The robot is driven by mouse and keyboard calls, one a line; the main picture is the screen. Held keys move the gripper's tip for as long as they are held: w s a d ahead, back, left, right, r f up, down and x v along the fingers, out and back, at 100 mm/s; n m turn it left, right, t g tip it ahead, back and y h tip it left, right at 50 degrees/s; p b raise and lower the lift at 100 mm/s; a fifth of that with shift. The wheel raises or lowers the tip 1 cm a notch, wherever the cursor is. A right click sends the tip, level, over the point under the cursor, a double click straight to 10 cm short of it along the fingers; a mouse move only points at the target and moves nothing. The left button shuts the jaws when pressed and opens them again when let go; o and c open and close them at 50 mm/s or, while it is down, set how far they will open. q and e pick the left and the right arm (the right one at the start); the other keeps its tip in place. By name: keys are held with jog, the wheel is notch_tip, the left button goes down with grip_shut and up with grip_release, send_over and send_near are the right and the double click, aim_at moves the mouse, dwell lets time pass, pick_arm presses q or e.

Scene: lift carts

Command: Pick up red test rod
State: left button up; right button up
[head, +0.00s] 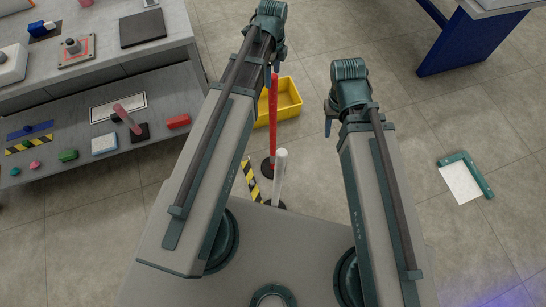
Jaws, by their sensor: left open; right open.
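A pinkish-red rod (128,118) leans tilted at a dark block (140,133) on the lower shelf at the left; it may be the red test rod. A tall, brighter red post (273,118) stands on a black round base on the floor, partly hidden by my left arm. I cannot tell for sure which is meant. My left gripper (273,72) is at top centre, over the red post in the picture, mostly hidden behind its wrist, open. My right gripper (328,118) is right of the post, open and partly hidden. Neither shows anything held.
The lower shelf (75,185) holds several small coloured blocks and a red block (178,121). A yellow bin (284,101) and a white post (280,172) stand on the floor. A blue-legged table (462,42) is upper right. The floor at right is mostly clear around a white panel (461,184).

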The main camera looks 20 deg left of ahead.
aim_at(273, 86)
pick_arm(q)
jog(key=shift+f, duration=0.1)
jog(key=f+b, duration=0.3)
jog(key=s+f+b, duration=0.1)
jog(key=f+b, duration=0.1)
jog(key=shift+d, duration=0.2)
grip_shut()
dwell(1.4)
